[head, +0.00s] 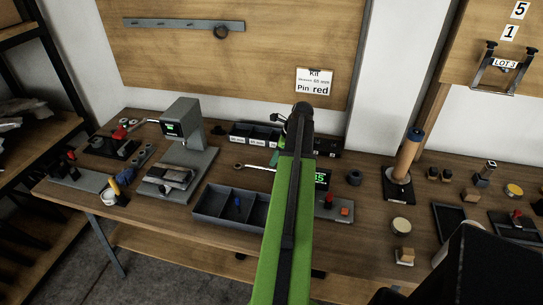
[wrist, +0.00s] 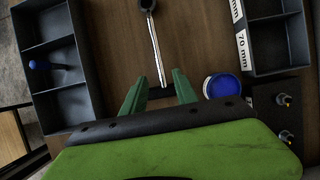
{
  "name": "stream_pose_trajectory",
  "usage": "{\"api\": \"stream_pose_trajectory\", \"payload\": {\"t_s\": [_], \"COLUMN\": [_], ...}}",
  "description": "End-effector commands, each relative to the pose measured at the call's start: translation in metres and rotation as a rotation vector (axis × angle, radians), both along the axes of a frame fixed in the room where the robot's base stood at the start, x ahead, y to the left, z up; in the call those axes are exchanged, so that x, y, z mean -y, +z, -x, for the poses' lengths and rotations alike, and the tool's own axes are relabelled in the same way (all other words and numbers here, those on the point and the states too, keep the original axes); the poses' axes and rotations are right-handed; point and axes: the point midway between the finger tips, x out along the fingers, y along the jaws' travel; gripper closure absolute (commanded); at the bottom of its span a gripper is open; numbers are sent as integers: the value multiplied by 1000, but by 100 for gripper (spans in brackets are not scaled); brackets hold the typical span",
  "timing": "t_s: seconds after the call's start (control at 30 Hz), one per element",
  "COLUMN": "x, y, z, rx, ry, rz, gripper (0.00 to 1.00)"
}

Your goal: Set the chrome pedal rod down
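The chrome pedal rod (wrist: 156,48) is a thin shiny bar with a dark ring at its far end and a dark block at its near end. In the wrist view the dark block fills the gap between the green fingers of my gripper (wrist: 160,82), which looks shut on it. In the head view the rod (head: 257,168) points left from my gripper, low over the bench or on it. Whether it touches the wood is hard to tell. In the head view my green arm hides most of the gripper.
A grey divided tray (head: 212,220) holding a blue piece sits in front of the rod. Labelled bins (head: 255,135) stand behind. A blue round pot (wrist: 222,86) is close to the right finger. A press-like device (head: 182,150) stands left. Bare wood lies around the rod.

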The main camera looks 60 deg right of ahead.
Motion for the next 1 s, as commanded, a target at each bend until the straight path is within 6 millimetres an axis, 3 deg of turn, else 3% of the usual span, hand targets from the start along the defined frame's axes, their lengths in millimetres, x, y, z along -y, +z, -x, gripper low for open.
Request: {"api": "stream_pose_trajectory", "payload": {"t_s": [0.03,0.2,0.57,0.67,0.77,0.87,1.0], "x": [1,5,6,-1,-40,-115,-241], "y": [24,50,51,51,48,45,40], "z": [5,17,20,12,-26,-87,-154], "rx": [0,0,0,-2,-12,-23,-25], "ry": [-1,-1,1,33,212,555,1116], "rz": [0,0,-1,7,52,133,260], "gripper": [65,65,65,65,65,65,65]}}
